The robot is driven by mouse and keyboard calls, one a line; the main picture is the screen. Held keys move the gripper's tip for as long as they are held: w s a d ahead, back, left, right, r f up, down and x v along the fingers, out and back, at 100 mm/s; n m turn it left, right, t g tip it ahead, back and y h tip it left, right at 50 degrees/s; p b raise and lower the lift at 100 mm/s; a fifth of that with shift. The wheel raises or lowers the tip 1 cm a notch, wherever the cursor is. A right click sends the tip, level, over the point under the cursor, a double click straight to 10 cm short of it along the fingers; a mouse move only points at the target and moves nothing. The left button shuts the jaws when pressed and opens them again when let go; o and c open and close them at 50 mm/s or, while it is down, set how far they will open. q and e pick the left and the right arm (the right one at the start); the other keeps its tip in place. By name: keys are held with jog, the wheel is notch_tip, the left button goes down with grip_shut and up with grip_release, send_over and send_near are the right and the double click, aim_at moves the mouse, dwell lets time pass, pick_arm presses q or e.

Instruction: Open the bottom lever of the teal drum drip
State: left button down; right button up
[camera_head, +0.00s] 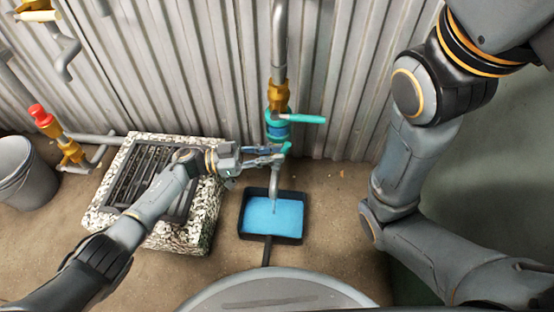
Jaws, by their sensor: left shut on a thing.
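A teal valve body (278,128) sits on the grey vertical pipe in front of the corrugated wall, below a brass fitting (277,95). Its upper teal lever (305,119) sticks out to the right. A lower teal lever (285,148) shows just under it, partly covered by my left gripper (272,156). My left gripper comes from the left and is shut on the lower lever. A grey spout (274,182) hangs below it over a dark tray (243,226) with blue liquid (270,215). My right gripper is out of view.
A metal grate (133,178) in a speckled stone block (205,228) lies under my left arm. A grey bucket (22,172) and a pipe with a red-capped brass valve (66,150) are at the left. My right arm fills the right side.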

pick_arm(q)
jog(key=shift+w+a+f+h+b, duration=0.15)
jog(key=shift+a+h+b, duration=0.2)
jog(key=shift+h+b, duration=0.25)
jog(key=c, duration=1.3)
grip_release()
notch_tip(320, 180, up, 10)
jog(key=shift+r, duration=0.1)
